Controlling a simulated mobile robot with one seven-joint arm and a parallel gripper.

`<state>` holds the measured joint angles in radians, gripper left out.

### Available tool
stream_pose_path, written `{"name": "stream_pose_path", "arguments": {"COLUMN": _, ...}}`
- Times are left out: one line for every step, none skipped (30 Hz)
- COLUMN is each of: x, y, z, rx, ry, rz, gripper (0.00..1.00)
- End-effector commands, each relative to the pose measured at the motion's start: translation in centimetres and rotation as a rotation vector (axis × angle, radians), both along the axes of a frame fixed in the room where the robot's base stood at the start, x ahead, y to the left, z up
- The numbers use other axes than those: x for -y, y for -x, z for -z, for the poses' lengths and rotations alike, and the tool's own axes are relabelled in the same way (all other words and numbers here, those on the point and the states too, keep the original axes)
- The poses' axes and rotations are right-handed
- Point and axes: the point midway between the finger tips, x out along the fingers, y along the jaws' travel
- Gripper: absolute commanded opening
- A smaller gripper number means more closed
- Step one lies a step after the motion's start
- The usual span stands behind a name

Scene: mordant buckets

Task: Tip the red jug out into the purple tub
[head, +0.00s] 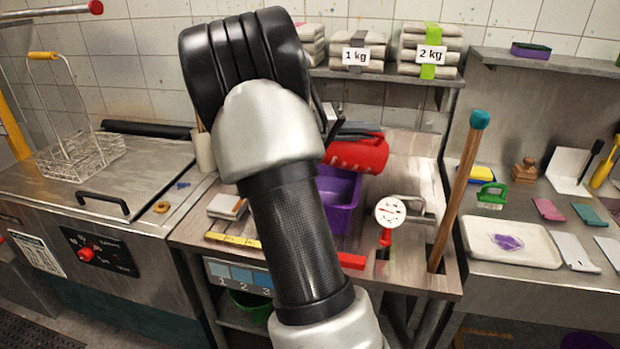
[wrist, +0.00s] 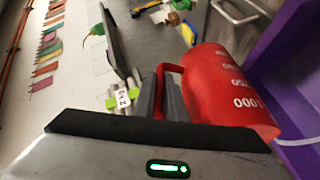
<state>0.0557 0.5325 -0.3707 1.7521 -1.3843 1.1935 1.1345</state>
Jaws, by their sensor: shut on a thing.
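The red jug (head: 360,153) is tipped well over on its side, above the back part of the purple tub (head: 345,221) in the head view. In the wrist view the jug (wrist: 222,88) shows white volume marks, with the 1,000 mark at its lower right end by the purple tub wall (wrist: 283,62). My gripper (wrist: 163,98) is shut on the jug's red handle. In the head view my arm hides most of the gripper and part of the tub.
A dial thermometer (head: 390,211) and a wooden stick with a teal end (head: 458,190) stand right of the tub. A shelf (head: 385,76) with folded cloth stacks is above. A white tray (head: 510,243) lies on the right counter; a wire basket (head: 80,157) is left.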

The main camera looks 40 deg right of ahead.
Motion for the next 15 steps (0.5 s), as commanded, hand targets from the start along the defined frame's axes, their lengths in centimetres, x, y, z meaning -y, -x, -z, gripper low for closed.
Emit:
{"name": "stream_pose_path", "arguments": {"x": -0.02, "y": -0.04, "z": -0.13, "rx": 0.000, "ry": 0.004, "rz": 0.000, "gripper": 0.00}}
{"name": "stream_pose_path", "arguments": {"x": -0.04, "y": -0.06, "z": -0.13, "rx": 0.000, "ry": 0.005, "rz": 0.000, "gripper": 0.00}}
{"name": "stream_pose_path", "arguments": {"x": -0.07, "y": -0.07, "z": -0.13, "rx": -0.001, "ry": 0.007, "rz": 0.000, "gripper": 0.00}}
{"name": "stream_pose_path", "arguments": {"x": -0.09, "y": -0.08, "z": -0.14, "rx": -0.002, "ry": 0.007, "rz": 0.001, "gripper": 0.00}}
{"name": "stream_pose_path", "arguments": {"x": -0.11, "y": -0.09, "z": -0.13, "rx": -0.002, "ry": 0.009, "rz": 0.000, "gripper": 0.00}}
{"name": "stream_pose_path", "arguments": {"x": -0.14, "y": -0.12, "z": -0.12, "rx": -0.003, "ry": 0.010, "rz": 0.001, "gripper": 0.00}}
{"name": "stream_pose_path", "arguments": {"x": -0.16, "y": -0.12, "z": -0.13, "rx": -0.003, "ry": 0.012, "rz": 0.001, "gripper": 0.00}}
{"name": "stream_pose_path", "arguments": {"x": -0.19, "y": -0.14, "z": -0.12, "rx": -0.005, "ry": 0.012, "rz": 0.001, "gripper": 0.00}}
{"name": "stream_pose_path", "arguments": {"x": -0.20, "y": -0.16, "z": -0.12, "rx": -0.005, "ry": 0.014, "rz": 0.001, "gripper": 0.00}}
{"name": "stream_pose_path", "arguments": {"x": -0.22, "y": -0.17, "z": -0.12, "rx": -0.006, "ry": 0.014, "rz": 0.001, "gripper": 0.00}}
{"name": "stream_pose_path", "arguments": {"x": -0.25, "y": -0.19, "z": -0.12, "rx": -0.007, "ry": 0.016, "rz": 0.001, "gripper": 0.00}}
{"name": "stream_pose_path", "arguments": {"x": -0.27, "y": -0.21, "z": -0.12, "rx": -0.007, "ry": 0.017, "rz": 0.001, "gripper": 0.00}}
{"name": "stream_pose_path", "arguments": {"x": -0.29, "y": -0.22, "z": -0.11, "rx": -0.008, "ry": 0.018, "rz": 0.001, "gripper": 0.00}}
{"name": "stream_pose_path", "arguments": {"x": -0.31, "y": -0.24, "z": -0.11, "rx": -0.008, "ry": 0.019, "rz": 0.001, "gripper": 0.00}}
{"name": "stream_pose_path", "arguments": {"x": -0.34, "y": -0.25, "z": -0.12, "rx": -0.010, "ry": 0.021, "rz": 0.001, "gripper": 0.00}}
